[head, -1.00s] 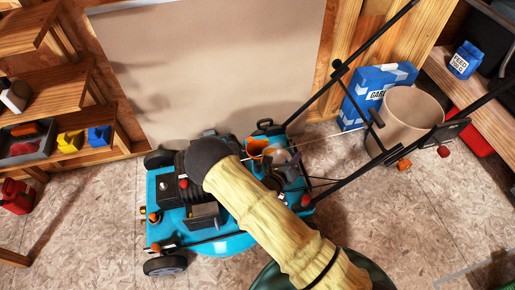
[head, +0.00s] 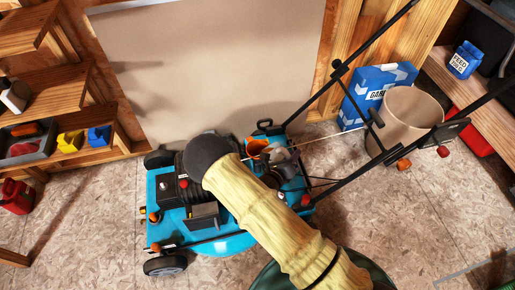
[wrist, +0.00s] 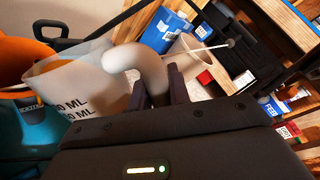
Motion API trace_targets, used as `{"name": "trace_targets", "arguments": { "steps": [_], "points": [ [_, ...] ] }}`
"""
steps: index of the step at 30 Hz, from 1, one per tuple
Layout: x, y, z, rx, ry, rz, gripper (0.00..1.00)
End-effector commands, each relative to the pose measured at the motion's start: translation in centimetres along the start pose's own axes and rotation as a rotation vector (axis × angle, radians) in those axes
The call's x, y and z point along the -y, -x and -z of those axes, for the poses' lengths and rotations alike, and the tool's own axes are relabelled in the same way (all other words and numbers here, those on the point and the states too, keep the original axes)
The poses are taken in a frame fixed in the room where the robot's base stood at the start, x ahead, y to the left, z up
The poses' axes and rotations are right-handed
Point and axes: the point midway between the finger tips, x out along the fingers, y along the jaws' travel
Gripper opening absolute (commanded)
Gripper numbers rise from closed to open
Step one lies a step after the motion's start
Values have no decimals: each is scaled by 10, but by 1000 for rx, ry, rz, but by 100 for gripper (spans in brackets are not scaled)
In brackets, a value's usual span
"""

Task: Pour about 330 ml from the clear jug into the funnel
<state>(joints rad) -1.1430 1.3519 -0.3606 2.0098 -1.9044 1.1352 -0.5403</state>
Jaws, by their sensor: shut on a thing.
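The clear jug (wrist: 85,85) fills the left of the wrist view, with "ML" markings and a pale curved handle (wrist: 135,62). My gripper (wrist: 158,88) is shut on that handle. The jug appears tilted, its mouth close to the orange funnel (wrist: 22,62). In the head view the funnel (head: 256,147) stands on the teal mower, with the greyish jug (head: 281,154) just to its right. My sleeved arm hides the gripper in the head view. I cannot make out the liquid level or any stream.
The teal mower (head: 222,246) stands beneath my arm, its black handle bars rising to the right. A beige bucket (head: 411,118) and a blue garden bag (head: 366,93) stand behind the bars. Wooden shelves (head: 55,88) are at left. Bare floor lies at front left.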

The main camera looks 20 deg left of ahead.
Motion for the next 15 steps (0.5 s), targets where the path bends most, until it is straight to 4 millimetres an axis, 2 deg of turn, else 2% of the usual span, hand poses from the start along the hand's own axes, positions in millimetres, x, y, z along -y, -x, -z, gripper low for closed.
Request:
{"name": "trace_targets", "arguments": {
  "steps": [15],
  "points": [
    [2,0,-4,-4,25,1,0]
  ]
}}
